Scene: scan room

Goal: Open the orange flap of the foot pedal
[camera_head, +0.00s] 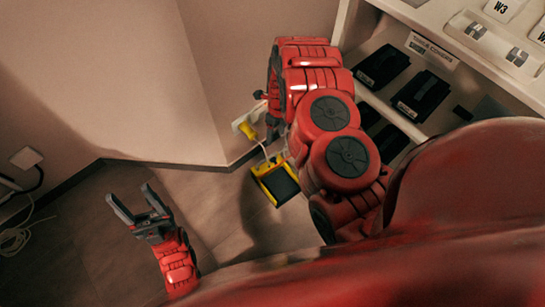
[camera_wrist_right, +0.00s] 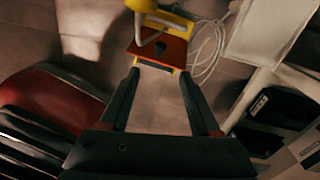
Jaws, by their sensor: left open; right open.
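The foot pedal (camera_head: 262,172) stands on the floor near the wall, yellow with a dark panel. In the right wrist view its orange flap (camera_wrist_right: 172,50) faces the camera, with a dark spot on it, within the yellow frame (camera_wrist_right: 155,66). My right gripper (camera_wrist_right: 158,76) is open and empty; the flap shows just beyond and between its fingertips. I cannot tell whether they touch it. In the head view my right arm hides most of that gripper. My left gripper (camera_head: 130,204) is open and empty over the floor at the left.
A yellow plug (camera_head: 250,131) with a pale cable is at the wall above the pedal. White cable lies coiled beside the pedal (camera_wrist_right: 207,50). A white shelf (camera_head: 438,130) with several black devices (camera_head: 381,66) stands at the right. The left floor has free room.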

